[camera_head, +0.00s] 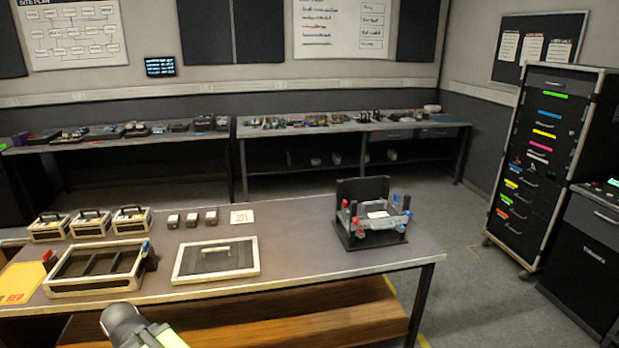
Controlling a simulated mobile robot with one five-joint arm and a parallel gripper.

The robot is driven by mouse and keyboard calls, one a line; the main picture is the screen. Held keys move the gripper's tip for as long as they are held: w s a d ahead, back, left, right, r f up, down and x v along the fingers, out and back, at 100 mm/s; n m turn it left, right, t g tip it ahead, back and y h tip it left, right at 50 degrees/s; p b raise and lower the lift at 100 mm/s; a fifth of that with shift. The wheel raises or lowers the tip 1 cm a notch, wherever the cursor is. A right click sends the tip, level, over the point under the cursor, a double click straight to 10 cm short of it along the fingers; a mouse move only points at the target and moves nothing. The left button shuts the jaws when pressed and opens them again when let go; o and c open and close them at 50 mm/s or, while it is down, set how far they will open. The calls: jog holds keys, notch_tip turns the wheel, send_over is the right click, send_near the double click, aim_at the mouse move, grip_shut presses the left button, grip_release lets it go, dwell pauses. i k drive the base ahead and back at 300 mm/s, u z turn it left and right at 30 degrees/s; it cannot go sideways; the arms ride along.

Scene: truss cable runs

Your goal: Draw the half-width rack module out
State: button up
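A tall black rack cabinet (577,90) with a pale metal frame stands at the right. Its front carries stacked dark panels with handles and green, blue, yellow, pink and orange labels. Some smaller fronts seem to sit side by side in its lower half; which one is the half-width module I cannot tell. All the panels look flush with the rack front. A grey rounded part of my arm with a yellow-green stripe shows at the bottom edge, left of centre, far from the rack. No gripper fingers show.
The near table (310,262) holds a black stand (362,190) with red and blue knobs, a framed flat case (215,260), an open compartment tray (95,292) and small cases. A black cabinet (585,255) stands right of the rack. Grey floor (470,285) is clear between table and rack.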

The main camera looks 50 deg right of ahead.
aim_at(380, 215)
jog(key=u, duration=1.7)
jog(key=k, duration=0.25)
jog(key=u, duration=0.8)
jog(key=k, duration=2.45)
jog(key=z, duration=1.55)
jog(key=i, duration=1)
